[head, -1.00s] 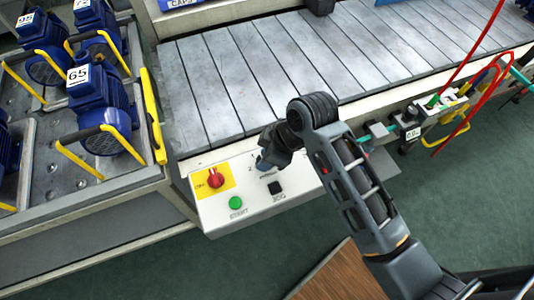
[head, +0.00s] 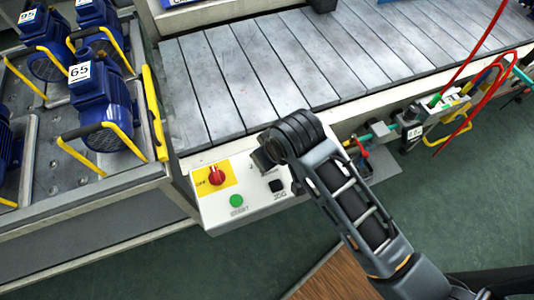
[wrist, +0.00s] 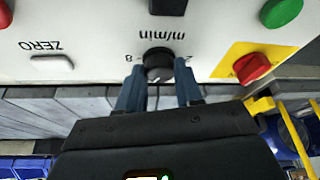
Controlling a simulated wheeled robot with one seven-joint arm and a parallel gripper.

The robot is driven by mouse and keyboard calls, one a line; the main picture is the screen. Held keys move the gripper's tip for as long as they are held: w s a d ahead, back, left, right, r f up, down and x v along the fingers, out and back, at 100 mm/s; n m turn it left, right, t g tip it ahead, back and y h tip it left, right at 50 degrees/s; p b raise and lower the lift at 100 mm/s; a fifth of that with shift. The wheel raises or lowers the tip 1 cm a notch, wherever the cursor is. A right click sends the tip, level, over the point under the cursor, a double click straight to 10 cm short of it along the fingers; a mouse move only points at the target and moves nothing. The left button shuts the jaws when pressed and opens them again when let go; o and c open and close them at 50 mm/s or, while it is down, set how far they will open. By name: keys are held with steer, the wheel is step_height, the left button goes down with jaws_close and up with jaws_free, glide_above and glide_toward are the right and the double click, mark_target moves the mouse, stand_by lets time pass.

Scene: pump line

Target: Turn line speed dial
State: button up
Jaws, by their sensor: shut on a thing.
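The line speed dial (wrist: 158,60) is a small dark round knob on the white control panel, with "m/min" and numbers printed around it in the wrist view. My gripper (wrist: 158,82) has one blue-grey finger on each side of the dial and is shut on it. In the head view my gripper (head: 262,160) is at the panel (head: 212,211), and my wrist hides the dial. The dial's exact pointer setting is hard to read.
Beside the dial are a red switch on a yellow plate (head: 217,176), a green START button (head: 237,200) and a black JOG button (head: 276,186). The wrist view also shows a white ZERO button (wrist: 52,63). The slatted conveyor (head: 260,70) lies behind; blue pumps (head: 100,95) stand left.

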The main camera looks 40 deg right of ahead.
stand_by(0.4)
steer(key=o, duration=1)
steer(key=shift+o, duration=0.2)
steer(key=v, duration=0.7)
steer(key=shift+r, duration=0.4)
steer(key=shift+s+a, duration=0.1)
steer(key=shift+s, duration=0.1)
